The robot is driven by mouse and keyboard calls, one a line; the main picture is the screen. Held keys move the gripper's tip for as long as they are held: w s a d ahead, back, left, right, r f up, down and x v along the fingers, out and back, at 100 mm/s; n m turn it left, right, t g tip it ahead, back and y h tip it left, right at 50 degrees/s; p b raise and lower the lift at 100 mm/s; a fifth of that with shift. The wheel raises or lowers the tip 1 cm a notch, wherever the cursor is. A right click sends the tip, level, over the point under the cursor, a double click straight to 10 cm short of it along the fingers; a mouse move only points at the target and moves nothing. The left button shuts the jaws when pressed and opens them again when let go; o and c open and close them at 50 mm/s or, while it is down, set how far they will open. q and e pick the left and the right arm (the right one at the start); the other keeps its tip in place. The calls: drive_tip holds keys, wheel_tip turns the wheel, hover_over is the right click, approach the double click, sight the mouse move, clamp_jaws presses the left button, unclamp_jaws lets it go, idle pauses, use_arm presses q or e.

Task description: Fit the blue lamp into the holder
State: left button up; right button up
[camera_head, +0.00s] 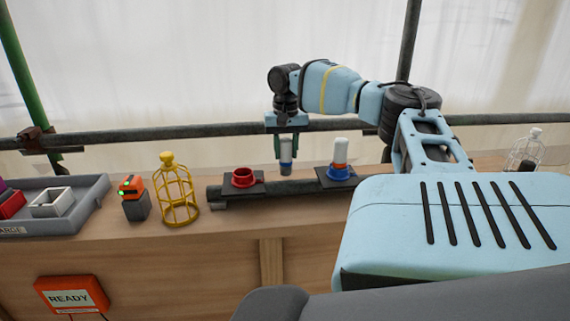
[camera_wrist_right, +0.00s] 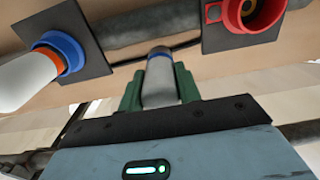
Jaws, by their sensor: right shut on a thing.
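My right gripper (camera_head: 286,150) is shut on a grey-white lamp with a blue band, the blue lamp (camera_head: 286,167). It holds the lamp upright above the dark rail, between two holders. In the right wrist view, the lamp (camera_wrist_right: 160,85) sits between the green fingers (camera_wrist_right: 160,92). The red ring holder (camera_head: 243,178) on a dark plate is to its left and looks empty; it also shows in the right wrist view (camera_wrist_right: 243,27). The blue ring holder (camera_head: 343,173) to its right bears a white lamp with an orange-red band (camera_head: 340,152). My left gripper is out of view.
A yellow cage (camera_head: 177,196) and an orange-and-grey device (camera_head: 134,200) stand left of the rail (camera_head: 283,190). A grey tray (camera_head: 88,207) with small boxes is at far left. A white cage (camera_head: 524,150) is at far right. A scaffold bar (camera_head: 180,136) runs behind.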

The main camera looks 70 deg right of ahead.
sight(286, 164)
wheel_tip(286, 164, down, 5)
drive_tip(key=o, duration=1)
drive_tip(key=shift+o, duration=0.5)
wheel_tip(286, 164, up, 12)
